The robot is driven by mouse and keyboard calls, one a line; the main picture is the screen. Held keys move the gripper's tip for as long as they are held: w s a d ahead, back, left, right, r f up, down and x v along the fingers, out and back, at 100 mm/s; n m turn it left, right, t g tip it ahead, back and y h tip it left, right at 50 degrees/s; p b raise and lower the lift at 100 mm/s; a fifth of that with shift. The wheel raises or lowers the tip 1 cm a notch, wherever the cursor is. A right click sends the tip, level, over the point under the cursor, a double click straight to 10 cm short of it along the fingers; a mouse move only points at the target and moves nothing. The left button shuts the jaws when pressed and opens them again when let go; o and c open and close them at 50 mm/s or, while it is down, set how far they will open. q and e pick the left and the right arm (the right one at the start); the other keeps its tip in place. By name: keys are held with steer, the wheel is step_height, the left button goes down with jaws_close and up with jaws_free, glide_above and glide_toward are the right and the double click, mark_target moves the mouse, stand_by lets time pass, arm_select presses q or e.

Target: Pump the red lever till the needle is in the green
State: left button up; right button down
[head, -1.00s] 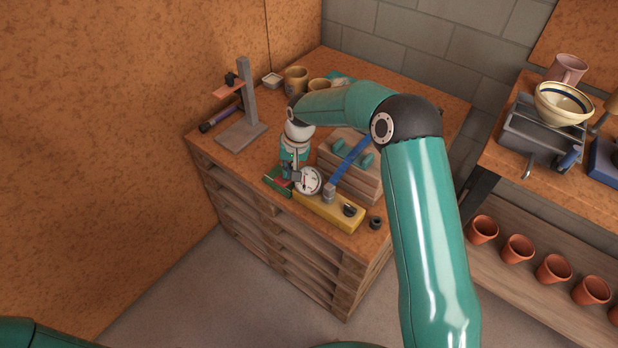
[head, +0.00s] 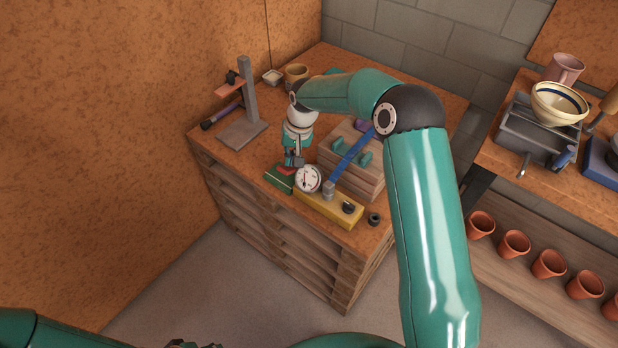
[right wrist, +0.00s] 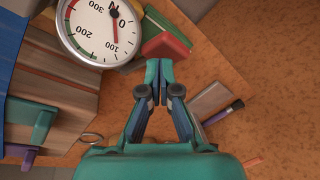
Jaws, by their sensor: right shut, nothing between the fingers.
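A round white gauge (head: 307,178) stands near the front of the pallet-stack bench. A short red piece, apparently the red lever (head: 287,171), sits over a green block (head: 278,181) beside the gauge. The red piece (right wrist: 166,46) also shows just beyond my right fingertips. My right gripper (head: 293,162) is shut and empty, close to it; contact is unclear. A dark part of my left gripper (head: 190,344) barely shows.
A yellow base (head: 330,208) with a long blue lever (head: 352,158) lies right of the gauge, in front of a wooden block (head: 350,180). A grey stand (head: 246,100) is at the left. A small dark ring (head: 374,219) lies near the front edge.

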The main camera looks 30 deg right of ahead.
mark_target(289, 169)
steer(key=shift+f, duration=0.1)
steer(key=shift+s+a+f+b, duration=0.1)
steer(key=shift+a+f+b, duration=0.15)
steer(key=shift+f+b, duration=0.65)
steer(key=shift+s+a+f+b, duration=0.15)
steer(key=shift+a+f+b, duration=0.15)
steer(key=shift+f+b, duration=0.6)
steer(key=shift+s+a+f+b, duration=0.1)
steer(key=shift+a+f+b, duration=0.15)
steer(key=shift+f+b, duration=0.65)
steer(key=shift+f+p, duration=0.1)
steer(key=shift+p, duration=0.25)
steer(key=shift+w+d+r+p, duration=0.1)
steer(key=shift+d+r+p, duration=0.15)
steer(key=shift+r+p, duration=0.6)
steer(key=shift+w+d+r+p, duration=0.1)
steer(key=shift+d+r+p, duration=0.3)
steer(key=shift+r, duration=0.7)
steer(key=shift+w+d+r+p, duration=0.1)
steer(key=shift+d+r+p, duration=0.05)
steer(key=shift+r+p, duration=0.75)
steer(key=shift+r, duration=0.15)
steer(key=w+p+v, duration=0.1)
steer(key=p+v, duration=0.3)
steer(key=v, duration=0.2)
steer(key=shift+w+d+r+p, duration=0.25)
steer(key=shift+r+p, duration=0.15)
